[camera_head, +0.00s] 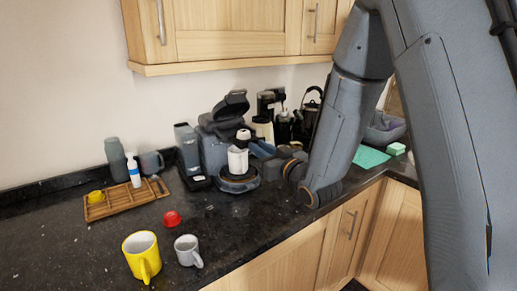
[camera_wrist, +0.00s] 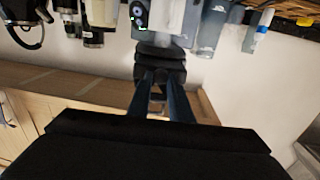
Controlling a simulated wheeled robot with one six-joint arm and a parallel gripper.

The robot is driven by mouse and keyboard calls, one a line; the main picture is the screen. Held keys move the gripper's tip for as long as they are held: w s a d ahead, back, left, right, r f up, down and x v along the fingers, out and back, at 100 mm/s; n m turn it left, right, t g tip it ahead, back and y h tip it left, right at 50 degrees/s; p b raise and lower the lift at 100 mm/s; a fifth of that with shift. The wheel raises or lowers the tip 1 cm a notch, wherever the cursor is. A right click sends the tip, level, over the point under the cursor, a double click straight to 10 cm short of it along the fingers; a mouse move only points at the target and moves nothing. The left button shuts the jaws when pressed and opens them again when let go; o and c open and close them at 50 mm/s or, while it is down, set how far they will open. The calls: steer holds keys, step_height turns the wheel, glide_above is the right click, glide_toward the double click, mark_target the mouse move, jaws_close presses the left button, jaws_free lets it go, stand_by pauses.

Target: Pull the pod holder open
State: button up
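The dark grey coffee machine (camera_head: 214,150) stands on the counter at the back, with a black upper part (camera_head: 232,104) tilted up. A white container (camera_head: 238,160) stands on its round base (camera_head: 238,182). I cannot make out the pod holder as a separate part. My gripper (camera_head: 256,147) reaches in from the right, close beside the machine's front; contact cannot be told. In the wrist view, tilted over, the two fingers (camera_wrist: 158,80) stand apart with a gap between them. A dark stacked part (camera_wrist: 160,58) lies just beyond their tips.
A yellow mug (camera_head: 141,256), a grey mug (camera_head: 187,250) and a red item (camera_head: 172,218) stand at the front left. A wooden rack (camera_head: 125,200) holds a white-and-blue bottle (camera_head: 134,172). A black kettle (camera_head: 311,108) is behind my arm. Wall cabinets (camera_head: 235,30) hang above.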

steer(key=o, duration=0.4)
steer(key=b+v, duration=0.2)
steer(key=v, duration=0.6)
steer(key=shift+w, duration=0.1)
